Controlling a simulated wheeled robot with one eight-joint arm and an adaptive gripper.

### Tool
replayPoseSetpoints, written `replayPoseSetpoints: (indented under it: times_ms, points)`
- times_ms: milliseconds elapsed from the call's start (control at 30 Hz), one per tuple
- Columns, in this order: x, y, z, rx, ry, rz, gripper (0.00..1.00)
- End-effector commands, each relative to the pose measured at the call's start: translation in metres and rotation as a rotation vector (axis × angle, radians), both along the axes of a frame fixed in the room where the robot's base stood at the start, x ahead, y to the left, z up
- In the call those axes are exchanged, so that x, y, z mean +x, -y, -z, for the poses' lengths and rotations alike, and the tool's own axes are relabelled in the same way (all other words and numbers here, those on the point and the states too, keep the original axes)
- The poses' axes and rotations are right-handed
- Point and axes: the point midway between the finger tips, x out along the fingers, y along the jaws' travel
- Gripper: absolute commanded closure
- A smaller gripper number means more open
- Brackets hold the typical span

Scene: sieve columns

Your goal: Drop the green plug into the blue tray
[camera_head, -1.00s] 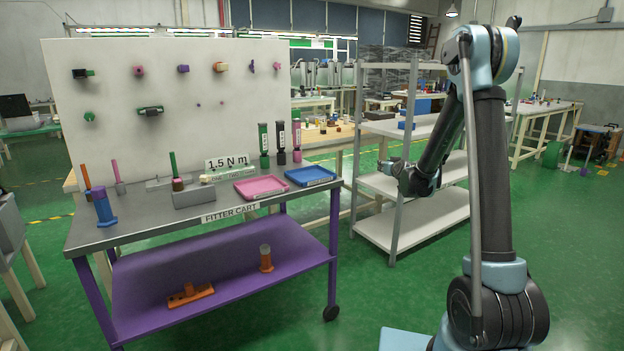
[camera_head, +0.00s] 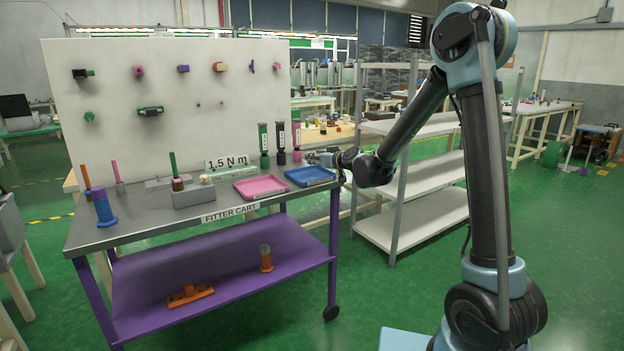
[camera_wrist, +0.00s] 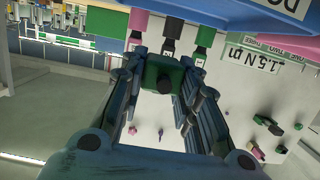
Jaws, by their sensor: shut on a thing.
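My gripper (camera_head: 312,159) is at the back right of the cart, close above the far right edge of the blue tray (camera_head: 310,178). In the wrist view my gripper (camera_wrist: 162,92) is shut on the green plug (camera_wrist: 163,73), a dark green block with a dark round end. The plug is too small to make out in the head view. The blue tray lies flat on the cart top, right of a pink tray; its edge also shows at the top of the wrist view (camera_wrist: 235,15).
The pink tray (camera_head: 262,187) lies beside the blue one. Green, black and pink-topped bottles (camera_head: 281,144) stand behind the trays. A grey block (camera_head: 194,196) and a blue post (camera_head: 104,209) stand further left. A white pegboard (camera_head: 180,115) rises behind. A shelf rack (camera_head: 420,175) stands right.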

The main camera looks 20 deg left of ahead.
Motion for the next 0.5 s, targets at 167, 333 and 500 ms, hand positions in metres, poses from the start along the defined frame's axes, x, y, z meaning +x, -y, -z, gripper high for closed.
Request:
replayPoseSetpoints:
  times_ms: [167,333,500]
  points:
    - [0.001,0.0,0.018,0.0,0.0,0.001,1.0]
    - [0.001,0.001,0.036,0.0,0.0,0.002,1.0]
    - [0.001,0.001,0.049,0.0,0.0,0.002,1.0]
